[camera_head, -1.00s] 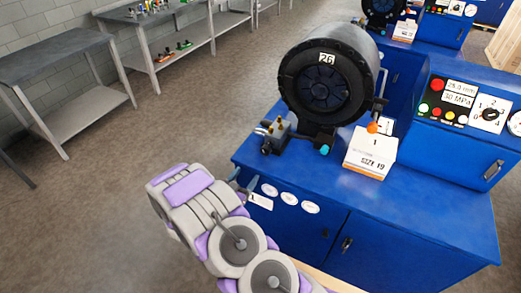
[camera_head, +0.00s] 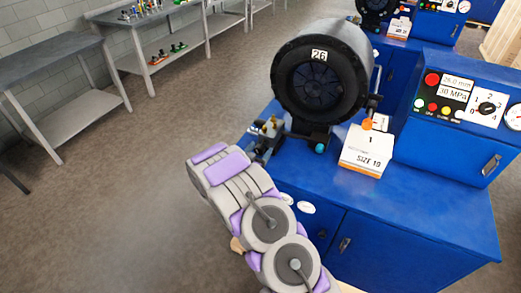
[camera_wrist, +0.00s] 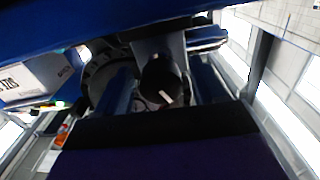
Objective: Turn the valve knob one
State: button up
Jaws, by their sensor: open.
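The valve block (camera_head: 268,130), a grey fitting with brass-coloured parts, sits at the left edge of the blue bench beside the black crimper head. In the wrist view, a round black valve knob (camera_wrist: 160,80) with a white mark faces the camera. My gripper (camera_wrist: 161,92) is open, with one dark blue finger on each side of the knob. I cannot tell whether either finger touches it. In the head view, my grey and purple arm reaches up to the block, and my gripper (camera_head: 262,150) partly hides the block's front and the knob.
The crimper head marked 26 (camera_head: 321,78) stands just right of the block. A box marked SIZE 19 (camera_head: 366,150) is on the bench. A control panel (camera_head: 460,95) with lights and a numbered dial is at the right. The floor to the left is free; grey tables (camera_head: 60,50) stand beyond.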

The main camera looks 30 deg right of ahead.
jog(key=shift+x, duration=0.9)
jog(key=shift+a, duration=0.1)
jog(key=shift+a, duration=0.2)
jog(key=shift+c, duration=0.6)
jog(key=shift+d, duration=0.2)
jog(key=c, duration=0.9)
jog(key=shift+c, duration=0.2)
jog(key=shift+r+p, duration=0.1)
jog(key=shift+p, duration=0.2)
